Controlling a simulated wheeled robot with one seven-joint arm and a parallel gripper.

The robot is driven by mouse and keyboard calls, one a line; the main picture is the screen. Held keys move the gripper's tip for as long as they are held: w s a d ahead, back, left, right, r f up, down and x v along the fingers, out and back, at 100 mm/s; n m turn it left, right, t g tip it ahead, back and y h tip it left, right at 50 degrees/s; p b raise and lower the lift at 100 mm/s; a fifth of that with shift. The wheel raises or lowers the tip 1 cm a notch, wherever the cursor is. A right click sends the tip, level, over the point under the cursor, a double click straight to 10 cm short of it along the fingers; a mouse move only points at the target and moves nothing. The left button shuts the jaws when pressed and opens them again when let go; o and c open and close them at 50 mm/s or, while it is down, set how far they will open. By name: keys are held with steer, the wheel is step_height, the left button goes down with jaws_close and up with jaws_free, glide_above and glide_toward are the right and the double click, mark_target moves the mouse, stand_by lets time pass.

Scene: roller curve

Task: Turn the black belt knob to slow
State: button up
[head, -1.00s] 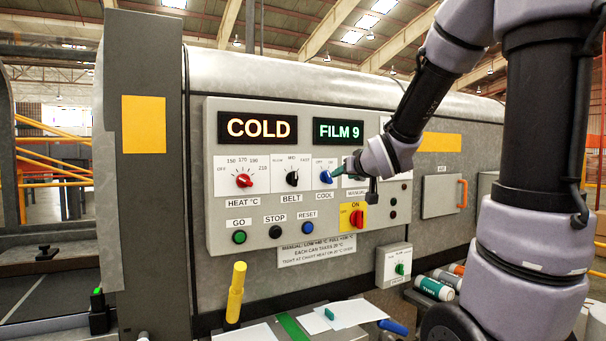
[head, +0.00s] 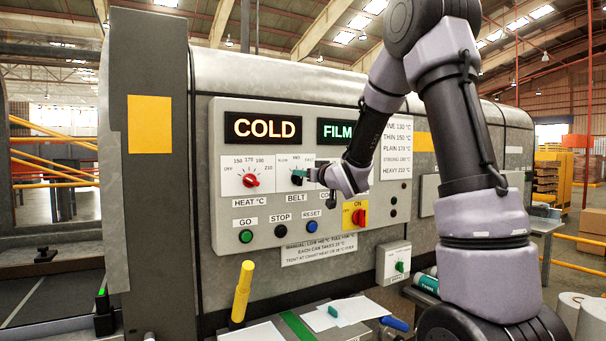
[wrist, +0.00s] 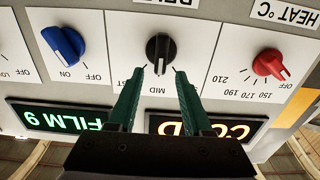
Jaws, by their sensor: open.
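The black belt knob (head: 296,178) sits on a white plate, between the red heat knob and the blue cool knob. In the wrist view, which shows the panel upside down, the black knob (wrist: 160,48) has its grip pointing roughly at the MID mark. My gripper (wrist: 160,73) is open, with its two green fingers spread either side of the knob's lower end in that view. Contact cannot be told. In the head view my gripper (head: 309,174) is at the knob's right side. The slow mark is hidden by a finger in the wrist view.
The red heat knob (wrist: 270,65) and blue cool knob (wrist: 64,45) flank the black knob. The lit COLD sign (head: 263,128) is above. GO, STOP and RESET buttons are below, with the red switch (head: 359,217) on yellow at right. A yellow handle (head: 242,291) stands in front.

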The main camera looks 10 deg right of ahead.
steer(key=shift+w+a, duration=0.2)
steer(key=shift+w, duration=0.5)
jaws_close()
steer(key=shift+n, duration=0.3)
steer(key=shift+s+a+f+n, duration=0.1)
steer(key=shift+a+n, duration=0.15)
steer(key=shift+n, duration=0.95)
steer(key=shift+s+a+f+n, duration=0.1)
steer(key=shift+a+n, duration=0.1)
steer(key=shift+n, duration=1)
steer(key=shift+a+f+n, duration=0.1)
steer(key=shift+a+n, duration=0.15)
steer(key=shift+n, duration=0.95)
